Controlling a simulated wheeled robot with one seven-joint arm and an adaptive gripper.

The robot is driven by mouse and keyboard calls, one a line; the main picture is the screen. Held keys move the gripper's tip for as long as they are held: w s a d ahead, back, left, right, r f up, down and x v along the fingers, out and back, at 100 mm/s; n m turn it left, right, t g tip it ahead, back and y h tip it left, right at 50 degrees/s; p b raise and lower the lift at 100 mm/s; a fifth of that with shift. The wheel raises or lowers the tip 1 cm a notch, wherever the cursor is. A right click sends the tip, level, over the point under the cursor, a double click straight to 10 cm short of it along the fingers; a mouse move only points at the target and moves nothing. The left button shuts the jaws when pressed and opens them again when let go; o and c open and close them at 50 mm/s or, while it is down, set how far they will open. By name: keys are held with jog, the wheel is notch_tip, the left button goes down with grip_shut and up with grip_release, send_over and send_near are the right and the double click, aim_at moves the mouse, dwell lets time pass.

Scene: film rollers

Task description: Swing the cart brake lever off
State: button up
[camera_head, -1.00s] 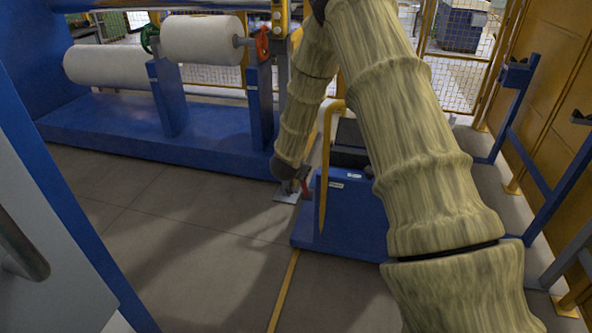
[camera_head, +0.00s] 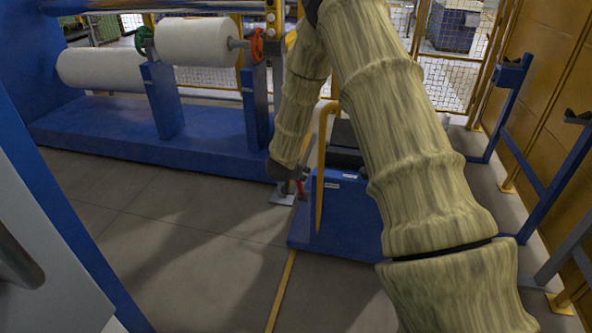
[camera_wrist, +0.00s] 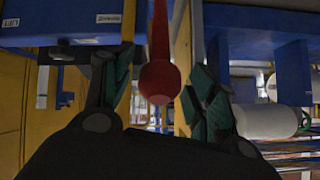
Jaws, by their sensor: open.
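The red brake lever (camera_head: 303,190) stands at the left side of the blue cart (camera_head: 350,215), low near the floor. My gripper (camera_head: 287,183) is beside it, partly hidden by my arm's dark wrist. In the wrist view the lever's red ball knob (camera_wrist: 160,82) lies between the two open fingers of my gripper (camera_wrist: 161,88). A gap shows on each side of the knob, so the fingers do not visibly touch it. The cart's labelled blue body (camera_wrist: 85,14) fills the upper left of the wrist view.
The cart's yellow handle (camera_head: 322,165) rises close to my wrist. A blue machine base (camera_head: 150,135) with white film rolls (camera_head: 195,42) stands at the left. Blue rack posts (camera_head: 505,110) stand at the right. The grey floor (camera_head: 185,220) in front is open.

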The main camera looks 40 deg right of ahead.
jog(key=v, duration=1.2)
jog(key=shift+f, duration=0.1)
dwell(0.4)
